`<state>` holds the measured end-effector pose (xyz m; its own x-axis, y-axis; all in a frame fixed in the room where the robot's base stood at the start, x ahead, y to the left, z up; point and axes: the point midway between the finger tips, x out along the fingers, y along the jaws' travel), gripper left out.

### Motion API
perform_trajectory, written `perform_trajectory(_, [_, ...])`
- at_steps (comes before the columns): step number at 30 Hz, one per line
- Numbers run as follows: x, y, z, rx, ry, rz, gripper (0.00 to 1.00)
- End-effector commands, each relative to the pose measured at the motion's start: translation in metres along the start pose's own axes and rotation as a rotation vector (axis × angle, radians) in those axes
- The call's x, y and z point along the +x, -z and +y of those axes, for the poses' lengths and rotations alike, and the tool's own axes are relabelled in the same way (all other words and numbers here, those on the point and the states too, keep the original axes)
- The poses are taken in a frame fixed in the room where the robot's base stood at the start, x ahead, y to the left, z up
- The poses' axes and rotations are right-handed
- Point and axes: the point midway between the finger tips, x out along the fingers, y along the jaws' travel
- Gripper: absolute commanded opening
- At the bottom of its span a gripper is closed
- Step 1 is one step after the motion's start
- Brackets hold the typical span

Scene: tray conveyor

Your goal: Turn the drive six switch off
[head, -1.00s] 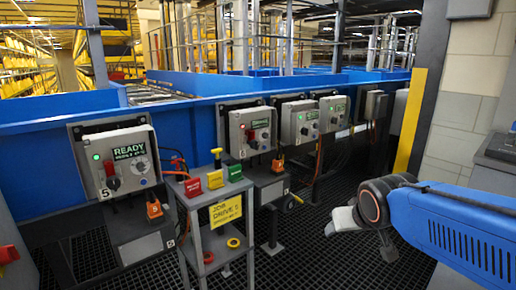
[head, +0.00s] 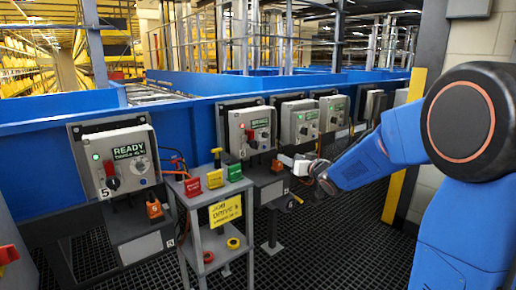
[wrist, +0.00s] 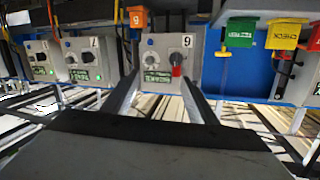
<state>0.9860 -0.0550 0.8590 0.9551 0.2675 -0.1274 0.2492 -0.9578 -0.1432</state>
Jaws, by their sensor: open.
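The drive six box (head: 236,150) is a grey control box on the blue conveyor side, second from the left. Its red switch handle (head: 250,135) sits at the front. In the wrist view the box (wrist: 150,62) appears upside down, with the red handle (wrist: 177,71) and a grey knob beside it. I cannot tell the switch's setting. My gripper (head: 299,163) is in front of the boxes, right of and below the drive six handle, apart from it. In the wrist view its open fingers (wrist: 162,84) point towards the drive six box, with nothing between them.
The drive five box (head: 135,145) stands at the left, with further boxes (head: 300,124) to the right. A grey stand (head: 205,205) with red, yellow and green blocks and a yellow job sign (head: 225,210) is left of my gripper.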

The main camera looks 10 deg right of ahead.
Motion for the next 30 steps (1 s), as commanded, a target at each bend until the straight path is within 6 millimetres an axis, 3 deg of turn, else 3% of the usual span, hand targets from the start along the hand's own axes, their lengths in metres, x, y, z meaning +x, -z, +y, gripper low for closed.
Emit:
perform_trajectory(1, [0.012, -0.004, -0.001, 0.012, 0.036, 0.016, 0.53])
perform_trajectory(6, [0.036, -0.009, -0.009, 0.048, 0.144, 0.069, 0.53])
perform_trajectory(17, [0.058, -0.010, -0.018, 0.068, 0.201, 0.094, 0.53])
perform_trajectory(30, [0.131, -0.004, -0.033, 0.067, 0.200, 0.092, 0.53])
